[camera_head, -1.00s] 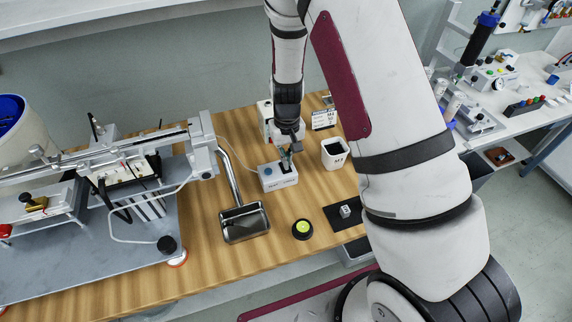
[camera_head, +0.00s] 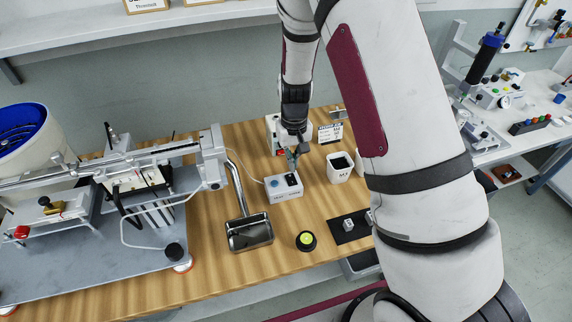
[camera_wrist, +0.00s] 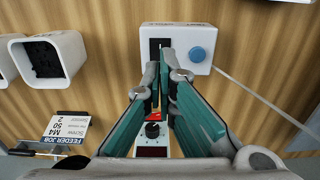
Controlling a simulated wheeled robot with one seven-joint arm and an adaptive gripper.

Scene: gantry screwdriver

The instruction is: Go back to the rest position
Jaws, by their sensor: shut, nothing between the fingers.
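My gripper (camera_head: 292,158) points down over the wooden table, just above the small white box (camera_head: 284,193) with a blue button and a dark slot. In the wrist view my gripper (camera_wrist: 165,68) has its green-sided fingers closed together at the tips with nothing between them. The white box (camera_wrist: 178,32) lies beyond the fingertips, its blue button on the right and dark slot on the left. Whether the tips touch the box is hard to tell.
A white cup (camera_head: 340,172) stands right of the box. A metal scoop tray (camera_head: 250,240), a yellow-green button (camera_head: 306,240) and a black mat (camera_head: 338,232) lie in front. A card (camera_head: 330,133) stands behind.

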